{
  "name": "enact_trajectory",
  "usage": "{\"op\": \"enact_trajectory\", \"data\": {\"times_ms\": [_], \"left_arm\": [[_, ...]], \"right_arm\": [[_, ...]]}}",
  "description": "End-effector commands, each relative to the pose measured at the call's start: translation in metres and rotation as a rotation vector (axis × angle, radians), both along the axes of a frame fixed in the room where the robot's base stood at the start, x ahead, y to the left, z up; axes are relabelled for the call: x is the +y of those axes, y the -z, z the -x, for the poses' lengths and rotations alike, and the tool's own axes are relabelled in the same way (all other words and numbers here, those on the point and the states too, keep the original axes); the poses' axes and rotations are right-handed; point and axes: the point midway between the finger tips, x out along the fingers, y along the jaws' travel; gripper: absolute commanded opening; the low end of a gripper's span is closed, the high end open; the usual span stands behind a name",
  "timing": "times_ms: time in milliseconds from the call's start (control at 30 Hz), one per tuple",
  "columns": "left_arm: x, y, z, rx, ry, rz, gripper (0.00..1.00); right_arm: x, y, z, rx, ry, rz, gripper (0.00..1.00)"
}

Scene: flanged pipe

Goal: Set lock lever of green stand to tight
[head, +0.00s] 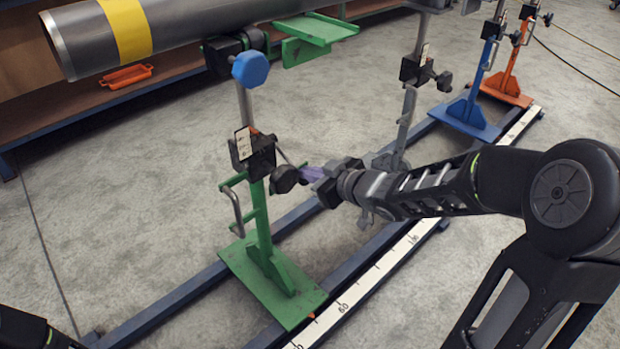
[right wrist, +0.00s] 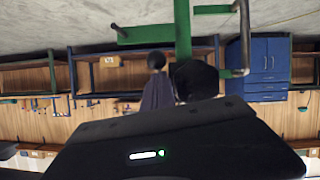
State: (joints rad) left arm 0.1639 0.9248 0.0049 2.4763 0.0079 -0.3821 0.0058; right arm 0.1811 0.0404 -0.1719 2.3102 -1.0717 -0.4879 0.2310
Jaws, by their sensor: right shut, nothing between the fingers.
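The green stand (head: 262,225) stands upright on the rail frame, left of centre in the head view. Its post also shows in the right wrist view (right wrist: 183,28). A black clamp block (head: 260,158) sits on its post, with a black knob (head: 285,179) on the right side. A thin dark lever (head: 287,158) seems to reach from the block toward my fingers; its exact setting cannot be told. My right gripper (head: 311,174) is shut and empty, just right of the knob. In the right wrist view a small dark ball (right wrist: 157,60) shows just beyond the fingertips; contact is unclear.
A grey pipe (head: 190,30) with a yellow band lies above the stand. A grey stand (head: 405,125), a blue stand (head: 468,112) and an orange stand (head: 508,83) stand along the rails behind. A crank handle (head: 235,205) sticks out left of the green post.

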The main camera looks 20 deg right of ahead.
Motion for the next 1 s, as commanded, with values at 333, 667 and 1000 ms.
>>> {"op": "enact_trajectory", "data": {"times_ms": [333,667,1000], "left_arm": [[-0.001,0.011,-0.002,-0.005,-0.002,-0.001,0.00],[-0.001,0.012,-0.002,-0.006,-0.002,-0.001,0.00],[-0.001,0.005,-0.001,-0.003,0.000,-0.001,0.00]], "right_arm": [[0.001,0.021,-0.003,0.005,0.001,0.000,0.00],[0.001,0.026,-0.002,0.014,0.001,0.001,0.00],[0.005,0.017,-0.005,0.014,0.000,0.001,0.00]]}}
